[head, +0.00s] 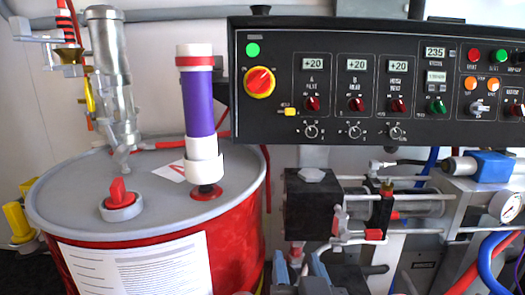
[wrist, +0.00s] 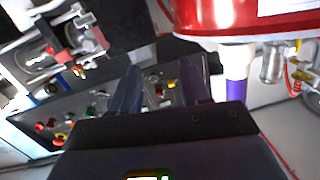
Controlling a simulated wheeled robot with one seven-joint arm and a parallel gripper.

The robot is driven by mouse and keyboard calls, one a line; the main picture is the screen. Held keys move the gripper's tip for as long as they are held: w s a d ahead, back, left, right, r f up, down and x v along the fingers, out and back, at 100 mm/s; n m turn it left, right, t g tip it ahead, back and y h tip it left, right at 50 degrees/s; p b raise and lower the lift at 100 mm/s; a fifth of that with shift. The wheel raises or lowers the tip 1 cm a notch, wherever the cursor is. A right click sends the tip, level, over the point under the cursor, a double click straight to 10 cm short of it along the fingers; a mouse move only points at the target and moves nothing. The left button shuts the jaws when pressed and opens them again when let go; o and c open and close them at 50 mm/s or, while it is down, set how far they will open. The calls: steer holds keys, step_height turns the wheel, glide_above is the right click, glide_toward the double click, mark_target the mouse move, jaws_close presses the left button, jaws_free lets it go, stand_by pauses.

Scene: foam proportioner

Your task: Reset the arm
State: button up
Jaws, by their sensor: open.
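My gripper (head: 300,262) shows at the bottom middle of the head view. Its two bluish fingers point up and stand apart, in front of the pump machinery. In the wrist view my gripper (wrist: 160,76) is open, with nothing seen between its fingers. Behind the fingers in that view lies the black control panel (wrist: 85,120), which appears upside down. The same control panel (head: 300,150) spans the upper right of the head view, above and beyond my gripper. Much of my arm is out of sight.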

steer(key=s+d+f+n+g+p, duration=0.1)
steer(key=s+d+f, duration=0.25)
steer(key=s, duration=0.25)
steer(key=s+d+f+n+y+p, duration=0.1)
steer(key=s+d+f, duration=0.2)
steer(key=s+d, duration=0.15)
steer(key=s+d+f+n+g+p, duration=0.1)
steer(key=s+d+f, duration=0.2)
steer(key=s, duration=0.3)
steer(key=s+d+r+m+h+p, duration=0.1)
steer(key=s+d+r, duration=0.1)
steer(key=s, duration=0.7)
steer(key=s+d+r+m+p, duration=0.1)
steer(key=s+d+r+p, duration=0.1)
steer(key=s, duration=0.8)
step_height(320, 180, up, 2)
steer(key=shift+d+r+h, duration=0.1)
steer(key=shift+d+h, duration=0.3)
steer(key=shift+d, duration=0.3)
